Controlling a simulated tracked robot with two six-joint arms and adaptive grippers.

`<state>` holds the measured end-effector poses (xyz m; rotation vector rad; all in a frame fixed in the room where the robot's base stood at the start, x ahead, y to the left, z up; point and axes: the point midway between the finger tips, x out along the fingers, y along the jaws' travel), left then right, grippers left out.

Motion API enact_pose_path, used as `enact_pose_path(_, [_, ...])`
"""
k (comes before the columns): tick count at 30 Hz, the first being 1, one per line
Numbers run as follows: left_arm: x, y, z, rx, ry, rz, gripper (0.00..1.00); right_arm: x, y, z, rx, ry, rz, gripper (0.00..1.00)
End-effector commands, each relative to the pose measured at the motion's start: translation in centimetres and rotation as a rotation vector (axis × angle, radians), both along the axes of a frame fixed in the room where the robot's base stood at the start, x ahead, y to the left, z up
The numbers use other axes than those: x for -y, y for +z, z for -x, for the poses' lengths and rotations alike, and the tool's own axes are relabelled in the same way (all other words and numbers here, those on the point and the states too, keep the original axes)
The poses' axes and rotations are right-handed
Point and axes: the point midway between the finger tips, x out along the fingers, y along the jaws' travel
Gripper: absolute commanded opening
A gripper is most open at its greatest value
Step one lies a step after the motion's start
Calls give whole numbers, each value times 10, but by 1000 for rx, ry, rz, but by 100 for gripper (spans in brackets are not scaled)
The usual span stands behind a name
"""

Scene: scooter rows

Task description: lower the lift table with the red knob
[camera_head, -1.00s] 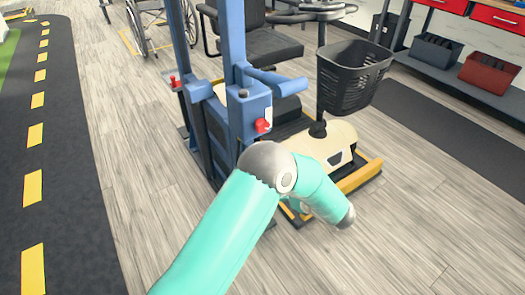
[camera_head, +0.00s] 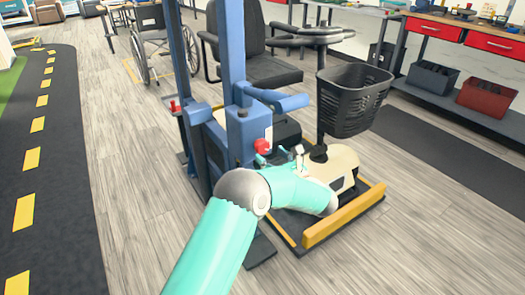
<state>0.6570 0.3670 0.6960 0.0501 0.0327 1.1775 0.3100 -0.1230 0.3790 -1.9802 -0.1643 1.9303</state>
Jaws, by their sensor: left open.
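The red knob (camera_head: 262,146) sits on the front of a blue control box (camera_head: 243,128) on the lift's blue post. The lift table (camera_head: 345,214), with a yellow front edge, stands low near the floor and bears a beige scooter (camera_head: 343,165) with a black basket. My left arm reaches in from the bottom and bends in front of the lift. My left gripper (camera_head: 281,157) is open, just right of and slightly below the knob; whether a finger touches it I cannot tell. My right gripper is out of view.
A second, smaller red part (camera_head: 173,105) shows on the left post. A wheelchair (camera_head: 160,50) stands behind. A workbench with a grey bin (camera_head: 433,78) and a red bin (camera_head: 487,97) is at right. Floor at front right is clear.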

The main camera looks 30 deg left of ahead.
Motion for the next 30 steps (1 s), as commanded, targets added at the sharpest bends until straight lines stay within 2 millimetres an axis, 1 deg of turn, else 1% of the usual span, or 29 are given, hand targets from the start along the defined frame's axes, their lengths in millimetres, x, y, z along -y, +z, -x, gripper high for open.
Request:
enact_pose_path(1, [-10, -2, -3, 1, 3, 1, 74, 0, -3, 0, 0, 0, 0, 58])
enact_pose_path(3, [-21, -1, -8, 0, 3, 0, 74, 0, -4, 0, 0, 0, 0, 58])
enact_pose_path(9, [-40, -1, -16, 0, 1, 0, 74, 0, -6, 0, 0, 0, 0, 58])
enact_pose_path(13, [-44, 0, -18, -1, 0, 0, 74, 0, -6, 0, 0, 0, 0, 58])
enact_pose_path(20, [-45, 0, -18, -1, 0, 1, 74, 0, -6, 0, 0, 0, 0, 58])
enact_pose_path(23, [-45, -1, -18, -1, 0, 1, 59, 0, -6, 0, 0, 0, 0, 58])
enact_pose_path(30, [-45, 0, -18, -1, 0, 1, 19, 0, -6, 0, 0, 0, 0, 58])
